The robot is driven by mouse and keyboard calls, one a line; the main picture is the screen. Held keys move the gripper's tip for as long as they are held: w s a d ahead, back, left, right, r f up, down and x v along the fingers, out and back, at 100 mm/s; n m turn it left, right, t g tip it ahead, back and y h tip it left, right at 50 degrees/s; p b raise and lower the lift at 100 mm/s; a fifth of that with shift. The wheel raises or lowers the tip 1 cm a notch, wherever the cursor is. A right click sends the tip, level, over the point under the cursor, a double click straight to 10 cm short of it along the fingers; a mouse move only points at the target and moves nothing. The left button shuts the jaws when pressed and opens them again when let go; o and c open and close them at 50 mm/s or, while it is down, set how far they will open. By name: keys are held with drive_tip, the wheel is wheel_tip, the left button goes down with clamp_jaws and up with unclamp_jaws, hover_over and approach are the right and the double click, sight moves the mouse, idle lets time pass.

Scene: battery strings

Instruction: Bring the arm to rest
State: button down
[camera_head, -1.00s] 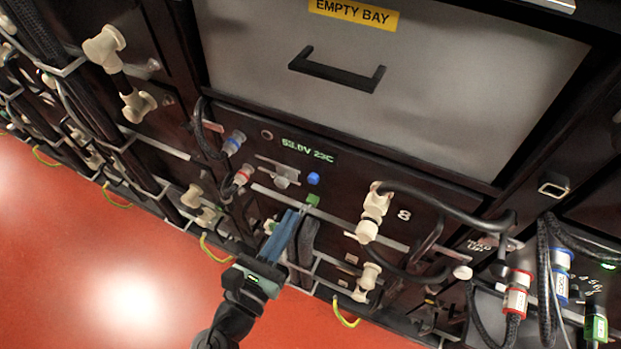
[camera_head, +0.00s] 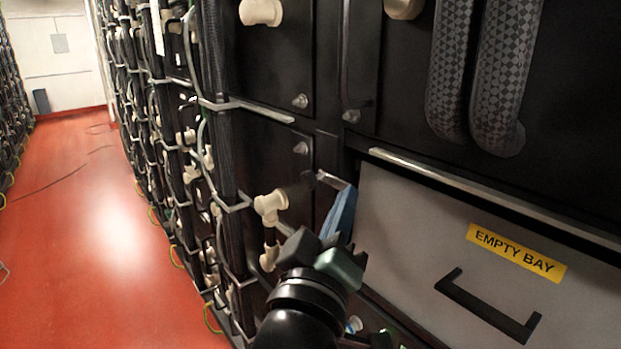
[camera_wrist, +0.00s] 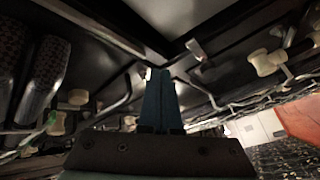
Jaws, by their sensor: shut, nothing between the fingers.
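My gripper (camera_head: 341,205) is raised in front of the battery rack in the head view. Its blue fingers are together and point up and away, with nothing held. In the wrist view my gripper (camera_wrist: 160,78) shows its two dark blue fingers side by side, shut and empty. In the head view the fingertips overlap the upper left corner of the grey empty bay panel (camera_head: 400,230). I cannot tell how far they are from it.
A yellow label (camera_head: 516,253) and a black handle (camera_head: 487,306) are on the bay panel. Cream connectors (camera_head: 270,206) stick out left of my gripper. Thick braided hoses (camera_head: 500,90) hang at upper right. A clear red aisle floor (camera_head: 75,230) lies at left.

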drive_tip(key=s+a+r+m+t+y, duration=0.2)
drive_tip(key=s+r+m+t+y, duration=0.15)
drive_tip(key=s+r, duration=0.55)
drive_tip(key=s+a+r+m+t+y, duration=0.2)
drive_tip(key=s+r+t, duration=0.25)
drive_tip(key=r, duration=0.85)
wheel_tip(320, 180, up, 13)
drive_tip(key=p, duration=1.2)
drive_tip(key=shift+s+y+p, duration=0.15)
drive_tip(key=shift+y+p, duration=0.15)
drive_tip(key=shift+y, duration=0.05)
idle(0.8)
